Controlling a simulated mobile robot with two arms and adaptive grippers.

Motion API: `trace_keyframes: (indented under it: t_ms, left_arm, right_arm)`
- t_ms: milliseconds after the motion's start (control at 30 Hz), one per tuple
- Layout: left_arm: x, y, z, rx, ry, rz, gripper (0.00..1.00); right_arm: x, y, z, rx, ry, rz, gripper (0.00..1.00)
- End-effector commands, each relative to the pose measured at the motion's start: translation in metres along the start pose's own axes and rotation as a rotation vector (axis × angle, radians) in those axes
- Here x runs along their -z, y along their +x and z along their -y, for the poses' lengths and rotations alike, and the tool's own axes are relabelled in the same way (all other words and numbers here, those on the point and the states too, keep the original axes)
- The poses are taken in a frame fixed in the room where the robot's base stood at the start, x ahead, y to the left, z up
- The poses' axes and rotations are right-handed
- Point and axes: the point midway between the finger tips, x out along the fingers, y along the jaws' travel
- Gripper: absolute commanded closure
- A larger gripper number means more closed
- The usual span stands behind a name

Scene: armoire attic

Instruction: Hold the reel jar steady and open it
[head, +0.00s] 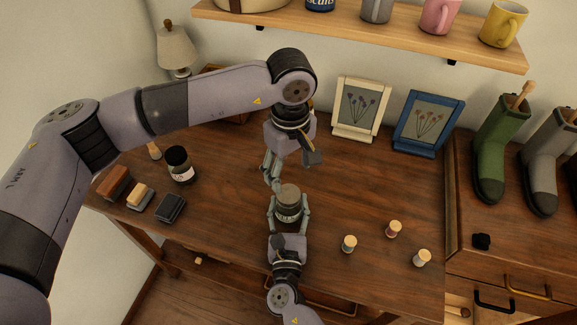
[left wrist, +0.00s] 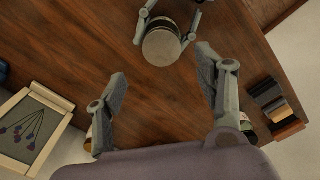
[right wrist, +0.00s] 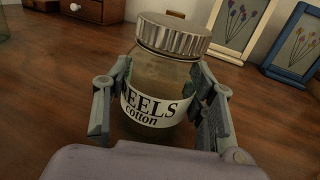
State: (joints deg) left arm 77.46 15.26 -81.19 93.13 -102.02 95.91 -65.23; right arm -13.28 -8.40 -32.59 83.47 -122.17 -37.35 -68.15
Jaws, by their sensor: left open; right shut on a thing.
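The reel jar (head: 289,203) stands upright on the wooden table, its ridged metal lid (right wrist: 172,36) on. In the right wrist view its label reads "REELS cotton" and the glass looks empty where it shows. My right gripper (head: 289,212) is shut on the jar's body, a finger on each side, below the lid. My left gripper (head: 273,180) is open and empty, above and just behind the jar. In the left wrist view the jar's lid (left wrist: 161,46) lies beyond the open left fingertips (left wrist: 160,68), not between them.
A dark jar (head: 179,164) and brushes (head: 140,196) are at the left. Two picture frames (head: 428,124) stand at the back, under a shelf (head: 370,30) with mugs. Boots (head: 497,150) stand at the right.

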Motion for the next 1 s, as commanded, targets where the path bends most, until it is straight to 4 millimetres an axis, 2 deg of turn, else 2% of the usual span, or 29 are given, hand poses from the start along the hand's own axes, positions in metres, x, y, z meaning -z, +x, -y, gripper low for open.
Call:
trace_keyframes:
  t_ms: [300, 500, 733, 1000]
  left_arm:
    - [0.002, 0.000, 0.001, 0.001, 0.630, 0.001, 0.37]
    - [0.003, 0.000, 0.002, 0.002, 0.888, 0.002, 0.37]
    - [0.002, 0.007, 0.002, 0.001, 0.986, 0.004, 0.37]
    - [0.002, 0.046, 0.002, 0.002, 0.986, 0.006, 0.37]
  right_arm:
    - [0.001, 0.000, 0.000, 0.000, 0.000, -0.001, 1.00]
    - [0.001, 0.000, 0.000, 0.000, 0.000, -0.001, 1.00]
    - [0.001, 0.000, 0.000, -0.001, 0.000, -0.001, 1.00]
    - [0.001, 0.000, 0.000, 0.000, 0.000, -0.001, 1.00]
